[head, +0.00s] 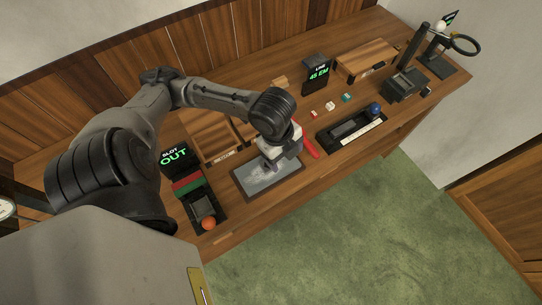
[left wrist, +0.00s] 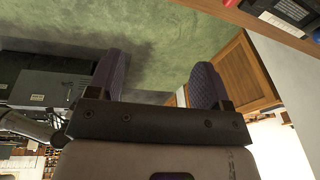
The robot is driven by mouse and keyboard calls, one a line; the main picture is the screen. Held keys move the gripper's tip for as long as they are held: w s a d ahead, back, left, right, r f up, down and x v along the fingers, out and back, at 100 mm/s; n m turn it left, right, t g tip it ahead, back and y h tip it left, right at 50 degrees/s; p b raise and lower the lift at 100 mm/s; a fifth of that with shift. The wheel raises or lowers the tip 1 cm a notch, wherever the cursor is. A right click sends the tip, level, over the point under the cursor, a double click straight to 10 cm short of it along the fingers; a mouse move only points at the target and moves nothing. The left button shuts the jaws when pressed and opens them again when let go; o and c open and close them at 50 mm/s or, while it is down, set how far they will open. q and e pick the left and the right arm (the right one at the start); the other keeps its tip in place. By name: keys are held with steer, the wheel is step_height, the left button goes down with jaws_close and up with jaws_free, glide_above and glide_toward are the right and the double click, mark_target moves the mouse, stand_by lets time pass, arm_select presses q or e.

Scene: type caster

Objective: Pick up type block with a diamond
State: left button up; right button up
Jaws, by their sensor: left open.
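Small blocks lie in the head view on the wooden desk, right of my gripper: a red-and-white one (head: 313,114), a white one (head: 330,106) and a teal-and-white one (head: 346,97). Their faces are too small to read, so I cannot tell which bears a diamond. My left gripper (head: 272,165) hangs over the grey framed mat, left of these blocks. In the left wrist view its two purple-padded fingers (left wrist: 158,75) stand apart with nothing between them. My right gripper is not in view.
The grey mat (head: 258,184) lies under my gripper. A black tray (head: 350,132) with a blue ball (head: 375,109) is to the right. A "SLOT OUT" display (head: 174,156) and an orange ball (head: 208,223) stand left. A "LINE 45 EM" display (head: 318,75) stands behind the blocks.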

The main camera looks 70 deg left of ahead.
arm_select(q)
steer(key=shift+m+g+y, duration=0.7)
steer(key=shift+g+y, duration=0.1)
steer(key=a+f+b, duration=0.1)
steer(key=f+b, duration=0.2)
steer(key=s+a+f+b, duration=0.1)
steer(key=a+f+b, duration=0.1)
steer(key=f+b, duration=0.1)
steer(key=a+f+b, duration=0.2)
steer(key=f+b, duration=0.1)
steer(key=shift+s+a+f, duration=0.25)
steer(key=shift+s+f, duration=0.15)
steer(key=shift+s+a+f+b, duration=0.15)
steer(key=shift+f+b, duration=1.1)
steer(key=shift+f, duration=1.4)
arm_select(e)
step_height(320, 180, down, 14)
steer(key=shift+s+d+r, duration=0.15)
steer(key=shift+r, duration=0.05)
arm_select(q)
steer(key=shift+c, duration=0.4)
steer(key=c, duration=0.3)
steer(key=shift+r, duration=0.1)
steer(key=c, duration=0.7)
steer(key=shift+c, duration=0.2)
